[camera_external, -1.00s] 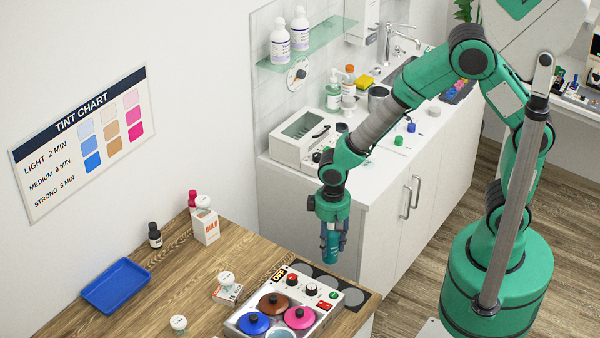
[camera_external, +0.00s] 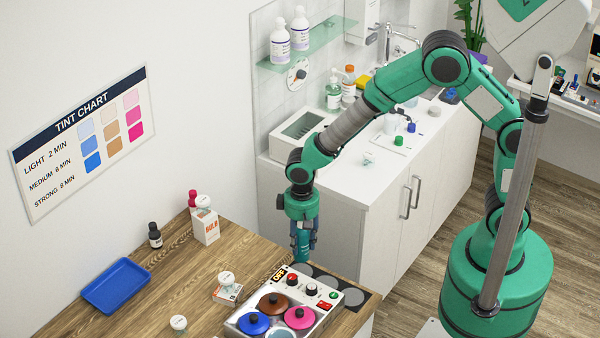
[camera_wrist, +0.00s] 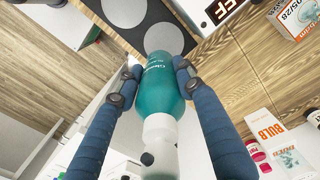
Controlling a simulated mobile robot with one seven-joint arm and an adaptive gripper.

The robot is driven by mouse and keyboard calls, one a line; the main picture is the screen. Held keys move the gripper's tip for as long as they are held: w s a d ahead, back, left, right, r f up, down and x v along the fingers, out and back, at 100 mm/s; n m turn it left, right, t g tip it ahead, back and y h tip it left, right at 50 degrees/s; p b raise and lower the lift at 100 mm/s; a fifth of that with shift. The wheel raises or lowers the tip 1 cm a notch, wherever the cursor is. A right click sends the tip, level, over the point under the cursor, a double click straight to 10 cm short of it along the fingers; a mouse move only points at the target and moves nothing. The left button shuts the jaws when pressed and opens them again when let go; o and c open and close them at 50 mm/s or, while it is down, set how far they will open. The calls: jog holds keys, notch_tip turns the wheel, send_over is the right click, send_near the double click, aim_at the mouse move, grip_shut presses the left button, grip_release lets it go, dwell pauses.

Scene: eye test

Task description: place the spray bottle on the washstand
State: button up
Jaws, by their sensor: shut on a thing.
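The teal spray bottle (camera_external: 301,243) is held in my gripper (camera_external: 302,228) at the wooden counter's right end, beside the wax warmer. In the wrist view the bottle (camera_wrist: 165,85) shows teal with a pale neck, and the two blue fingers of my gripper (camera_wrist: 158,80) are shut on its sides. Its far end is over a dark strip with grey discs; I cannot tell whether it touches. The washstand (camera_external: 345,183) is the white cabinet with a faucet, behind and right of my gripper.
The wax warmer (camera_external: 265,322) has coloured lids and knobs. A blue tray (camera_external: 115,286) and a bulb box (camera_external: 206,227) are on the wooden counter (camera_external: 190,268). On the washstand are a white sterilizer box (camera_external: 297,137), bottles and a green cap (camera_external: 399,141). Its front top is partly clear.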

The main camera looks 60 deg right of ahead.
jog(key=shift+w+a+f, duration=0.1)
jog(key=shift+w+a, duration=0.3)
jog(key=shift+w, duration=0.45)
jog(key=shift+w+a+f, duration=0.1)
jog(key=shift+w+a, duration=0.25)
jog(key=shift+w, duration=0.45)
jog(key=shift+w+a+f, duration=0.1)
jog(key=shift+w+a, duration=0.3)
jog(key=shift+w, duration=0.45)
jog(key=shift+w+a+f+b, duration=0.2)
jog(key=shift+w+f, duration=0.2)
jog(key=shift+f, duration=0.4)
jog(key=shift+w+a+f+b, duration=0.15)
jog(key=shift+w+f, duration=0.25)
jog(key=shift+f, duration=0.35)
jog(key=shift+f, duration=0.25)
jog(key=o, duration=1.3)
notch_tip(320, 180, up, 14)
jog(key=shift+f+p, duration=0.1)
jog(key=shift+p, duration=0.6)
